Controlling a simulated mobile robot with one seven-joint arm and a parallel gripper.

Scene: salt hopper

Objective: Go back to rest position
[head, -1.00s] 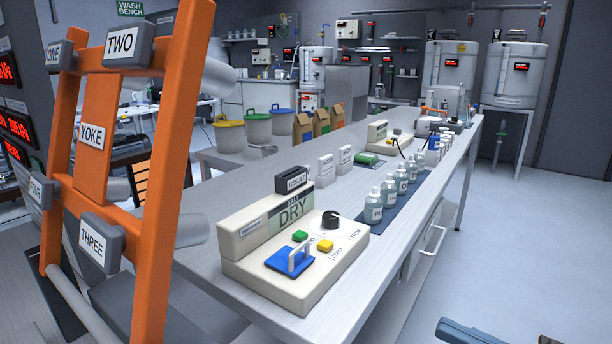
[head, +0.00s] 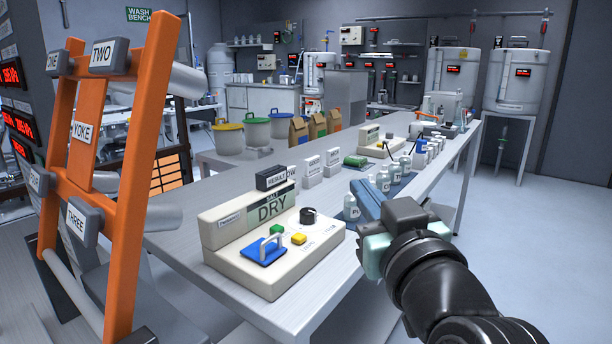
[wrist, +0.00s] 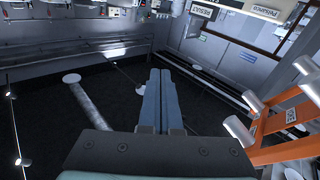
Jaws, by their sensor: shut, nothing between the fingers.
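My gripper (head: 367,200) shows in the head view at the end of my black arm, in front of the bench's right side. Its blue fingers lie together and hold nothing. In the wrist view my gripper (wrist: 162,75) points out over a dark floor, fingers side by side, with nothing at the tips. The fingers hide part of the row of small bottles (head: 383,181) in the head view. I cannot tell whether they touch anything there.
The cream tester reading DRY (head: 272,240) sits on the bench (head: 190,235) left of my gripper. An orange yoke frame (head: 150,150) stands at the left and also shows in the wrist view (wrist: 285,120). Clear floor (head: 540,240) lies to the right.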

